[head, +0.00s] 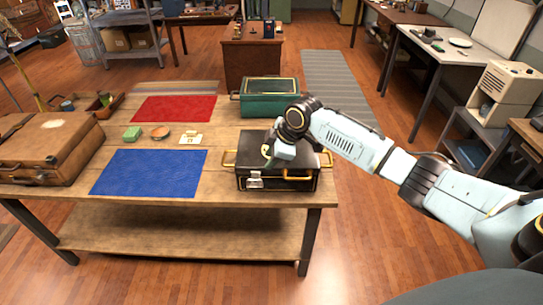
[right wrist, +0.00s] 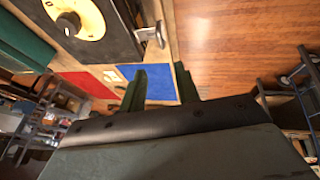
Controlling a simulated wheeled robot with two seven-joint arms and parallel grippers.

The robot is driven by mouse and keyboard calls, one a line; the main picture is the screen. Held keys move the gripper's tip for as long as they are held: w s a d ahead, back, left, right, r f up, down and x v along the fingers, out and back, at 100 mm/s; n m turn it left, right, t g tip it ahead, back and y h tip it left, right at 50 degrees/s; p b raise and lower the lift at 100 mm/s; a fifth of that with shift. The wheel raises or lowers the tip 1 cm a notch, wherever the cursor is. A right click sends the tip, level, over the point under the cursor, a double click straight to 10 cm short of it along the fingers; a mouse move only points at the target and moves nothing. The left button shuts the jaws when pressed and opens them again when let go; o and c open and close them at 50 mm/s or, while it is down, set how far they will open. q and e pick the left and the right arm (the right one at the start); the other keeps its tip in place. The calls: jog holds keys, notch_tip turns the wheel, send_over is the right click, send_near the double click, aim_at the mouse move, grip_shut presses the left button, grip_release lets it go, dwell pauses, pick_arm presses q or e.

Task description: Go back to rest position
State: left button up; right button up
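My right arm reaches in from the right in the head view, and its gripper (head: 270,153) is over the black box with gold handles (head: 300,180) near the table's front right corner. In the right wrist view my right gripper (right wrist: 160,72) shows two dark green fingers standing apart with nothing between them. The black box also shows at the top left of that view (right wrist: 118,28), with a round gold and white piece on its top and a metal latch, apart from the fingers. My left gripper is in neither view.
The wooden table (head: 225,138) holds a blue mat (head: 150,172), a red mat (head: 175,108), a green box (head: 268,98), a brown case (head: 50,148) and small items. A side table (head: 440,52) and a shelf with a cream appliance (head: 503,92) stand at right. Floor is clear between.

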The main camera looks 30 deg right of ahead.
jog(key=shift+f, duration=0.1)
dwell(0.4)
jog(key=s+f+m+h+b, duration=0.1)
jog(key=s+f+m+b, duration=0.15)
jog(key=s+f, duration=0.7)
jog(key=s+d+f+m+b, duration=0.1)
jog(key=s+f+m+b, duration=0.15)
jog(key=f, duration=1.35)
jog(key=s+f+m+h+b, duration=0.1)
jog(key=s+f+m+b, duration=0.3)
jog(key=f, duration=0.9)
jog(key=s+a+f+g+b, duration=0.1)
jog(key=s+f, duration=0.5)
jog(key=s, duration=0.6)
jog(key=s+a+f+g+b, duration=0.1)
jog(key=s+a+f+b, duration=0.1)
jog(key=s+f, duration=0.5)
jog(key=s+a+f+m+g+b, duration=0.1)
jog(key=s+a+f, duration=0.2)
jog(key=s, duration=1.4)
notch_tip(320, 180, down, 4)
jog(key=shift+s+a+r+g+h, duration=0.25)
jog(key=shift+s+g+h, duration=0.05)
jog(key=shift+s, duration=0.05)
jog(key=shift+c, duration=0.3)
